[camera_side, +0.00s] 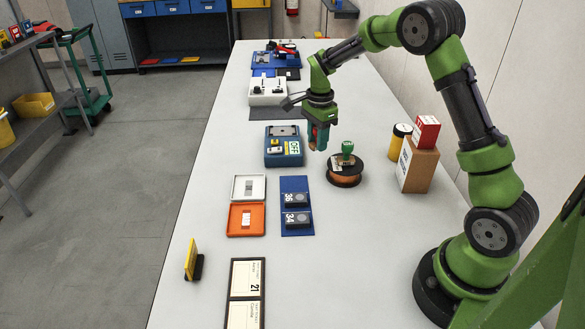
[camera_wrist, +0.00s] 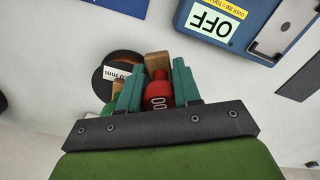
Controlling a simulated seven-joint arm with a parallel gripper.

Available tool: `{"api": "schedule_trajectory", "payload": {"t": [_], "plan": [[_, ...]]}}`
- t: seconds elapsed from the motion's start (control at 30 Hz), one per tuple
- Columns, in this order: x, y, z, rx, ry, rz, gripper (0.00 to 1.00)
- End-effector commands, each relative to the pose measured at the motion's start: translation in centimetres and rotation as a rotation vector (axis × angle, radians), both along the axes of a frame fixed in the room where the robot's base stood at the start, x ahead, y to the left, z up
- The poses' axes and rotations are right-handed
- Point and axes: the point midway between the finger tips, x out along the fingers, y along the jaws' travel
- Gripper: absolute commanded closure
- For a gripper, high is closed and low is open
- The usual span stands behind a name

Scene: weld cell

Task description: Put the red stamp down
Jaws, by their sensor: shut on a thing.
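The red stamp (camera_wrist: 158,90) shows between the two teal fingers in the wrist view, with white marks on its red handle and a wooden block beyond it. My gripper (camera_side: 318,138) is shut on it in the side view, above the table, just left of a wire spool. The fingers hide most of the stamp in the side view. A green-handled stamp (camera_side: 347,148) stands on the spool (camera_side: 345,176); in the wrist view the spool (camera_wrist: 106,82) is behind the left finger.
A blue OFF device (camera_side: 284,160) stands left of my gripper. A white tray (camera_side: 261,188), an orange tray (camera_side: 233,219) and a blue board (camera_side: 297,228) lie nearer. A cardboard box (camera_side: 422,172) and a yellow can (camera_side: 397,145) stand right. Bare table lies below the spool.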

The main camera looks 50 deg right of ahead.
Motion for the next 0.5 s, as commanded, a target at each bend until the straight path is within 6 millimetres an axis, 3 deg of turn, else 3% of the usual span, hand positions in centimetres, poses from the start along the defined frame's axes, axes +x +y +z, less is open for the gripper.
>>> {"api": "schedule_trajectory", "payload": {"t": [0.03,0.1,0.23,0.37,0.5], "plan": [[0.6,-3.2,-0.2,-0.001,0.0,-0.078,0.97],[1.2,-6.9,-0.3,-0.002,0.0,-0.175,0.97],[1.7,-12.9,0.0,-0.002,-0.001,-0.335,0.97],[2.1,-16.2,0.8,-0.001,-0.002,-0.432,0.97],[3.1,-16.8,2.1,-0.001,-0.003,-0.472,0.97]]}}
